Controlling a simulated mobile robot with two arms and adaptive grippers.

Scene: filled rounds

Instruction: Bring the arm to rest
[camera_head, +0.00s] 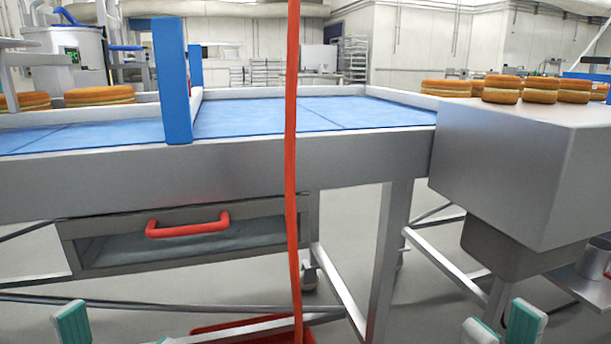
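My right gripper (503,328) shows at the bottom right, with two green-padded fingertips standing apart and nothing between them. It is in front of and below the steel unit at the right. My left gripper (115,335) is at the bottom left, below the drawer. One green-padded finger shows clearly, and only a sliver of the other shows at the bottom edge. The gap between them is wide and empty. Most of both arms is out of the frame.
A blue-topped conveyor table (270,115) spans the middle, with a red-handled drawer (185,245) below. A red upright strip (291,170) stands in front. Filled rounds (502,90) sit on the steel unit (520,170) at right; more rounds (100,96) sit at left. A red bin (250,330) is low down.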

